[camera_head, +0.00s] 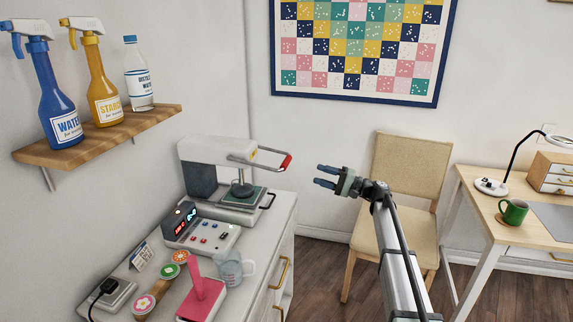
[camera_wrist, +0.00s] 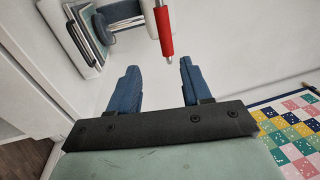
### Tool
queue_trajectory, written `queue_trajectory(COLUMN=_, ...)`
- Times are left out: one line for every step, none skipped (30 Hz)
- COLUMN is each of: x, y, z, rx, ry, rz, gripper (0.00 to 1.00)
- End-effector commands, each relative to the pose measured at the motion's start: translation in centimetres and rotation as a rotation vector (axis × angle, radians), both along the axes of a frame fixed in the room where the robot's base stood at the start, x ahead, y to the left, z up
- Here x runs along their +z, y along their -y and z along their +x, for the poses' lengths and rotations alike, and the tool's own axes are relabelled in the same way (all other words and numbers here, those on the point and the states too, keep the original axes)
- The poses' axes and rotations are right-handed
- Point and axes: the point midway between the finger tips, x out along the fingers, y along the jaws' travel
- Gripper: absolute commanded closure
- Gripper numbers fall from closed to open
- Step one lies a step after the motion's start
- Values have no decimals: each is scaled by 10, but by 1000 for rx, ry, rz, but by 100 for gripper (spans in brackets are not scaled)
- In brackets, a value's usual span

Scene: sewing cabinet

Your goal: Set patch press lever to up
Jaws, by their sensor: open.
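The patch press (camera_head: 222,178) stands at the back of the white cabinet. Its lever (camera_head: 262,160) is a metal loop that reaches out to the right, with a red grip (camera_head: 286,162) at its end. My gripper (camera_head: 318,176) is to the right of the red grip and apart from it, with its fingers pointing left. In the wrist view my gripper (camera_wrist: 160,80) is open and empty. The red grip (camera_wrist: 164,32) shows just beyond the fingertips, nearer the right finger. The press base and plate (camera_wrist: 90,35) show at the upper left there.
A control box (camera_head: 200,232), a measuring cup (camera_head: 230,268), a pink tool (camera_head: 203,295) and several round patches crowd the cabinet top (camera_head: 262,235). A wooden shelf (camera_head: 100,135) with bottles hangs above. A chair (camera_head: 395,220) stands behind my arm. The space between gripper and red grip looks clear.

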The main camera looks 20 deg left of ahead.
Motion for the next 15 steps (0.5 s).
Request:
queue_trajectory(x=4, y=1, z=-2, rx=6, ry=1, rz=20, gripper=51)
queue_trajectory(x=6, y=1, z=-2, rx=8, ry=2, rz=30, gripper=51)
queue_trajectory(x=7, y=0, z=-3, rx=13, ry=4, rz=37, gripper=51)
queue_trajectory(x=7, y=-1, z=-4, rx=18, ry=8, rz=35, gripper=51)
queue_trajectory(x=7, y=-3, z=-5, rx=20, ry=10, rz=34, gripper=51)
queue_trajectory(x=8, y=-5, z=-5, rx=19, ry=13, rz=34, gripper=51)
queue_trajectory(x=8, y=-8, z=-5, rx=20, ry=13, rz=33, gripper=51)
queue_trajectory(x=9, y=-12, z=-5, rx=20, ry=13, rz=33, gripper=51)
queue_trajectory(x=10, y=-17, z=-5, rx=21, ry=14, rz=33, gripper=51)
queue_trajectory(x=11, y=-21, z=-5, rx=21, ry=14, rz=33, gripper=51)
queue_trajectory(x=12, y=-26, z=-5, rx=20, ry=13, rz=32, gripper=51)
queue_trajectory(x=13, y=-32, z=-4, rx=20, ry=13, rz=32, gripper=51)
queue_trajectory(x=14, y=-37, z=-4, rx=20, ry=13, rz=32, gripper=51)
queue_trajectory(x=15, y=-43, z=-4, rx=21, ry=14, rz=32, gripper=51)
queue_trajectory(x=16, y=-50, z=-5, rx=21, ry=13, rz=32, gripper=51)
